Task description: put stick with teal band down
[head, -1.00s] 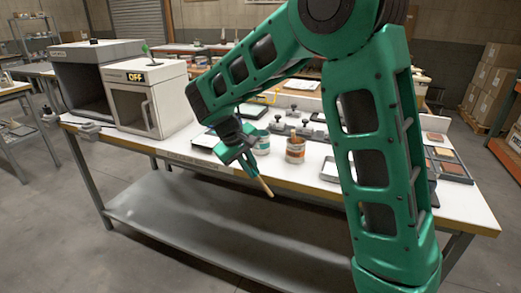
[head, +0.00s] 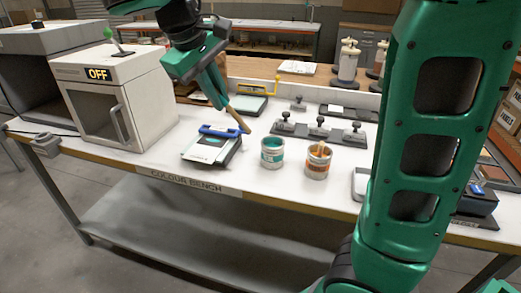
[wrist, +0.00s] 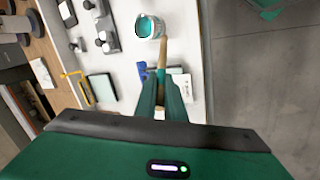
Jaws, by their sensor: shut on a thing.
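My gripper (head: 222,90) is shut on a wooden stick (head: 238,119), which slants down from the fingers above the bench. In the wrist view my gripper (wrist: 162,88) holds the stick (wrist: 162,55), whose far end points towards a can with a teal label (wrist: 147,27).
A blue-clipped board (head: 212,146) lies on the bench (head: 165,165) just below the stick. A white cabinet marked OFF (head: 120,95) stands at left. A dark rack with several knobs (head: 318,132) lies behind the cans. Bare bench shows in front of the cans.

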